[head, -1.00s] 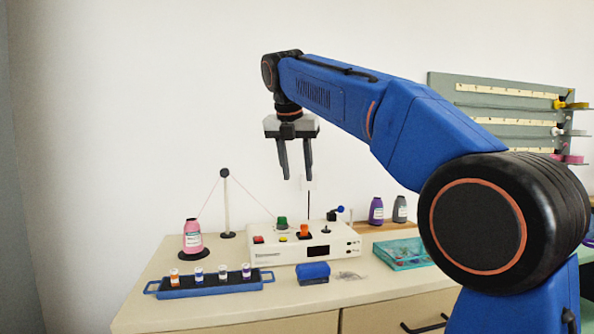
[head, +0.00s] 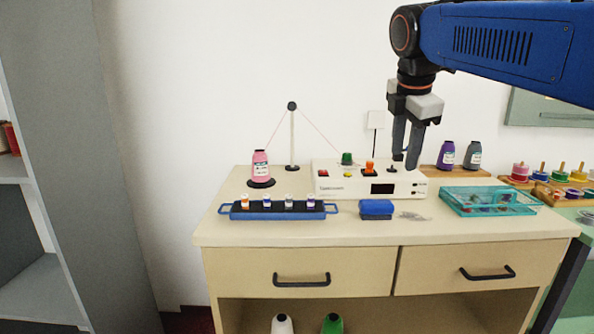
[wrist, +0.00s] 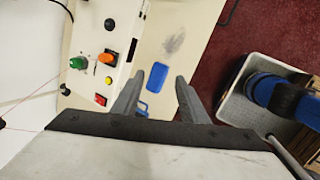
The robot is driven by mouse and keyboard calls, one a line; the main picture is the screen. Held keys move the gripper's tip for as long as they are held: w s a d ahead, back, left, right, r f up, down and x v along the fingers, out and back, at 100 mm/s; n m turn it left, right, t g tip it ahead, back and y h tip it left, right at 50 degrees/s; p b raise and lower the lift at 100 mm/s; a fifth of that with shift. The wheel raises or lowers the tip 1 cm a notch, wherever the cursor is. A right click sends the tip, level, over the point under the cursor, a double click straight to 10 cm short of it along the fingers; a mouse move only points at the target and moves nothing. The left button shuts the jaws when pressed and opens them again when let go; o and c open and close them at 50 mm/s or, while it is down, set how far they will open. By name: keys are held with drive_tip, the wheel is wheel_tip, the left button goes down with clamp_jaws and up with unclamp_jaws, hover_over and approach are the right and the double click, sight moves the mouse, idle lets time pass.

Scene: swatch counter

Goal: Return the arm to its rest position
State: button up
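My gripper (head: 406,155) hangs from my blue arm above the back right of the counter, fingers pointing down. In the head view its fingers overlap the right part of the white control box (head: 345,184). In the wrist view the two grey fingers (wrist: 157,92) stand apart with nothing between them. Beyond them the blue block (wrist: 156,76) lies on the counter, and it also shows in the head view (head: 376,208). The gripper is open and empty.
A pink bottle (head: 260,164) stands on a black disc beside a thread post. A blue rack (head: 232,212) holds several small vials at the front left. A teal tray (head: 490,211) sits at the right. Purple (head: 446,155) and grey (head: 472,156) bottles stand behind it.

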drive_tip(key=s+d+f+m, duration=0.2)
drive_tip(key=s+f+m, duration=0.8)
drive_tip(key=f, duration=0.5)
drive_tip(key=s+d+f+m+y, duration=0.1)
drive_tip(key=s+d+f+m, duration=0.1)
drive_tip(key=s+f+m, duration=0.8)
drive_tip(key=s+f, duration=0.4)
drive_tip(key=s, duration=0.1)
drive_tip(key=shift+s+d+f+t, duration=0.15)
drive_tip(key=shift+d+f+t, duration=0.15)
drive_tip(key=shift+f, duration=0.1)
